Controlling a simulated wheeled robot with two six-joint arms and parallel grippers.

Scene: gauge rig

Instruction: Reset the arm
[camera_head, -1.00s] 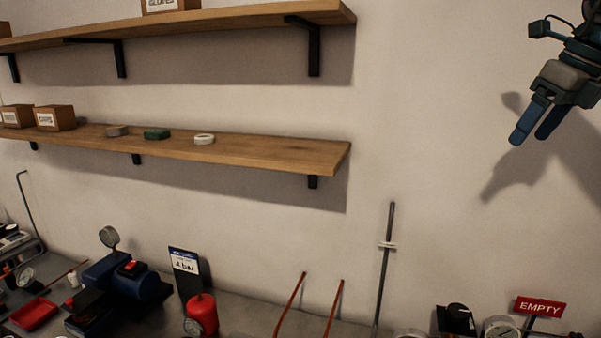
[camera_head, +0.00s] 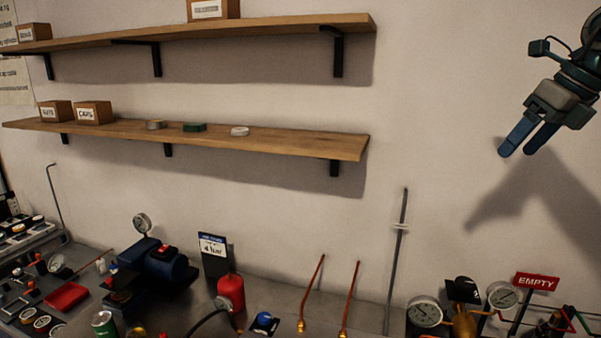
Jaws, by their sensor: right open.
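My right gripper (camera_head: 517,143) hangs in the upper right of the head view, in front of the bare wall. Its two blue fingers point down and to the left, apart from each other, with nothing between them. It is well above the bench and clear of everything on it, and its shadow falls on the wall below. My left arm and gripper do not show.
The bench (camera_head: 280,320) below holds a blue pump (camera_head: 165,262), a red cylinder (camera_head: 231,291), copper tubes (camera_head: 313,290), gauges (camera_head: 424,311) and an EMPTY sign (camera_head: 536,282). Two wooden shelves, upper (camera_head: 270,28) and lower (camera_head: 310,142), hang left. The wall between shelves and gripper is clear.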

